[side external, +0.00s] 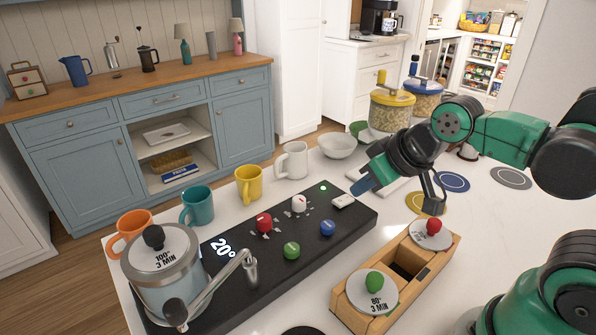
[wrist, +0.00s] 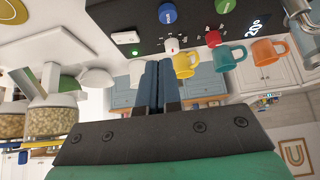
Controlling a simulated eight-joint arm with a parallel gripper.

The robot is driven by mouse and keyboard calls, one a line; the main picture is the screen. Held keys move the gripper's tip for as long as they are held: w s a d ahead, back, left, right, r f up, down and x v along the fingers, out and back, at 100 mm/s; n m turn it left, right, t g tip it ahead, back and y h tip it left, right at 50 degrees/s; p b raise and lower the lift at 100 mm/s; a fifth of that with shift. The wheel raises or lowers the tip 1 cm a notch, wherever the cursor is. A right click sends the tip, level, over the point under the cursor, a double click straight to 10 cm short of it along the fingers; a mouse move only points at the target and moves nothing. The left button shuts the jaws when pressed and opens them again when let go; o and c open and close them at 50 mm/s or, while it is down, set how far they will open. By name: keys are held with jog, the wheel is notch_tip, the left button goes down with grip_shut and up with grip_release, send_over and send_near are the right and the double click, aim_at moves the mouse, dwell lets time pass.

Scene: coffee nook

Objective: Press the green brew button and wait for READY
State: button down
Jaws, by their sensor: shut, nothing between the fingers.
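A black control panel (side external: 225,287) lies on the white counter. It carries a round green button (side external: 291,250), a blue one (side external: 327,228), a red knob (side external: 264,222) and a white knob (side external: 299,203). The green button also shows at the top edge of the wrist view (wrist: 224,5). The panel's display (side external: 223,247) reads 20°. A small green light (side external: 323,187) glows near a white rocker switch (side external: 343,201). My gripper (side external: 362,188) is shut and empty, above the panel's far right end, apart from the green button. Its blue fingers (wrist: 158,68) touch each other.
Orange, teal, yellow and white mugs (side external: 292,160) line the far side. A wooden box (side external: 395,280) with red- and green-knobbed lids stands in front. Jars (side external: 391,110) stand behind my arm.

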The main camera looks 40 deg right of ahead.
notch_tip(320, 180, up, 6)
jog(key=n+g, duration=0.7)
jog(key=n, duration=1.1)
send_over(291, 247)
jog(key=shift+f, duration=0.1)
notch_tip(291, 247, down, 14)
jog(key=shift+r, duration=0.1)
